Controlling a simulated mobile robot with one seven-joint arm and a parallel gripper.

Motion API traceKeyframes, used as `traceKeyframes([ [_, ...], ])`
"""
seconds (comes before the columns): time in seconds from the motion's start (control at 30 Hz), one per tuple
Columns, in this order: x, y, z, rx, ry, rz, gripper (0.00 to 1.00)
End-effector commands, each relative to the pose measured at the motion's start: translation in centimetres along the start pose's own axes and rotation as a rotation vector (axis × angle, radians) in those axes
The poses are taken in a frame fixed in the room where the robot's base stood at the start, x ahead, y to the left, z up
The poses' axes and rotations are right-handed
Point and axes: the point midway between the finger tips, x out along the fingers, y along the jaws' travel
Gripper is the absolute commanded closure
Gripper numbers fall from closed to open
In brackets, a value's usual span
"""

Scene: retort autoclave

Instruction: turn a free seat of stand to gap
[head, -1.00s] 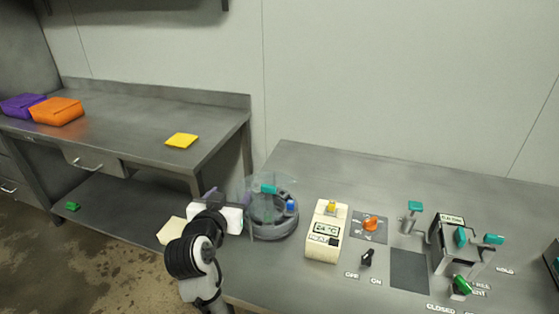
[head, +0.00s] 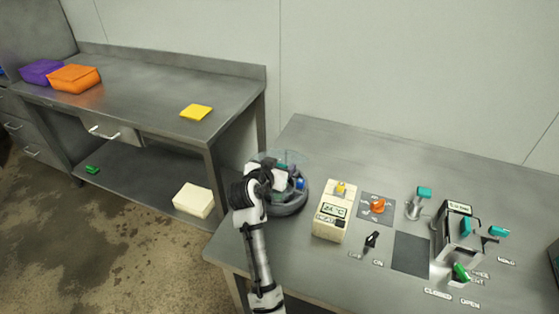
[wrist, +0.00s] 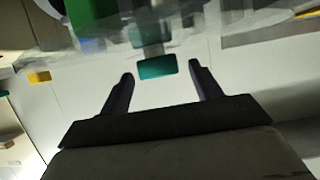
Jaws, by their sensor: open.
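The stand (head: 291,205) is a round dark grey carousel at the left end of the right-hand bench, with a clear cover partly over it. A blue piece (head: 300,184) and a teal piece (head: 281,167) show at it. My gripper (head: 276,178) is over its left part, and my arm hides much of that side. In the wrist view my gripper (wrist: 160,82) is open, its two dark fingers apart. A teal block (wrist: 157,68) under a clear part shows between and just beyond the fingertips. I cannot tell which seat is free or where the gap is.
Right of the stand are a cream temperature box (head: 334,212), an orange knob (head: 377,205), a black switch (head: 371,240) and a small autoclave (head: 457,235) with teal and green handles. The left bench holds a yellow cloth (head: 196,112) and orange (head: 75,78) and purple (head: 41,71) bundles.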

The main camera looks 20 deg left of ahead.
Motion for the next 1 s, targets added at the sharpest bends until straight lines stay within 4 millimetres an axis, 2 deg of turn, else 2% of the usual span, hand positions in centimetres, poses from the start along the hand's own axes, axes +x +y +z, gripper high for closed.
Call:
traceKeyframes([
  [0.2, 1.4, 0.1, 0.0, 0.0, 0.0, 0.001, 0.36],
  [0.47, 1.5, 0.1, 0.0, 0.0, 0.0, 0.0, 0.36],
  [0.93, 1.5, 0.0, 0.0, 0.0, 0.0, 0.0, 0.97],
  [1.0, 1.5, 0.0, 0.0, 0.0, 0.0, 0.0, 0.99],
])
